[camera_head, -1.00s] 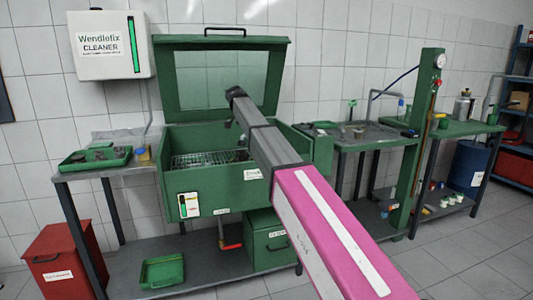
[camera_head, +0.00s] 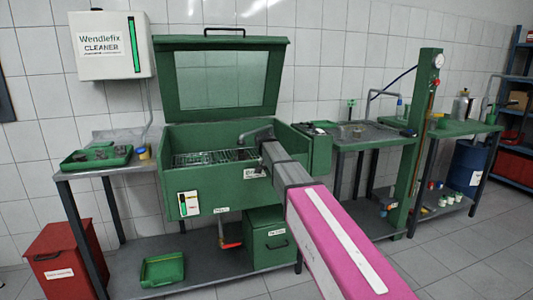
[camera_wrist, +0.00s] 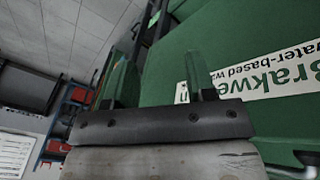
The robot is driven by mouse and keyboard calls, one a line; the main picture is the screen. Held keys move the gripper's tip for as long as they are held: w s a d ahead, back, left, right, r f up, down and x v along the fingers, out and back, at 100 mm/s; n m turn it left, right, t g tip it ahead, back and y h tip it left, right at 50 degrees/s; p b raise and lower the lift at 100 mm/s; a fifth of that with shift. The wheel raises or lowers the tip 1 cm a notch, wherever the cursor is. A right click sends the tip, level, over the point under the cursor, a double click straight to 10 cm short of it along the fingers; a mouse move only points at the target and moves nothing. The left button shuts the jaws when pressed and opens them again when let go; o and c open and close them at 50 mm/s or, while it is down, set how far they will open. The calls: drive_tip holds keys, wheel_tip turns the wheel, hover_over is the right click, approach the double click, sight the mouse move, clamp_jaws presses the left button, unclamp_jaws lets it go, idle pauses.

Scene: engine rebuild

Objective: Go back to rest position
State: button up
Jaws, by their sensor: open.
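My gripper (camera_wrist: 160,78) is open in the wrist view, with two upright fingers and nothing seen between them. A green surface with a white "Brakwe... water-based" label (camera_wrist: 275,75) fills the right of that view, close to the fingers. In the head view my pink and grey arm reaches forward to the right front of the green parts washer (camera_head: 210,205). The fingers cannot be made out in the head view.
The washer's lid (camera_head: 222,82) stands open. A green tray (camera_head: 97,158) with parts sits on the left table. A red bin (camera_head: 62,265) stands below at left. A green post (camera_head: 410,170) with a gauge stands at right. Open floor lies at lower right.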

drive_tip(key=s+d+f+n+y, duration=0.1)
drive_tip(key=s+d+f, duration=0.4)
drive_tip(key=s+f, duration=0.3)
drive_tip(key=s+d+f+n+g+y, duration=0.1)
drive_tip(key=s+d+f, duration=0.4)
drive_tip(key=s, duration=0.7)
drive_tip(key=s+d+f+n+y, duration=0.1)
drive_tip(key=s+d+f, duration=0.4)
drive_tip(key=s+f, duration=0.5)
drive_tip(key=shift+d+f+n, duration=0.15)
drive_tip(key=shift+f+n, duration=0.2)
drive_tip(key=shift+n, duration=0.25)
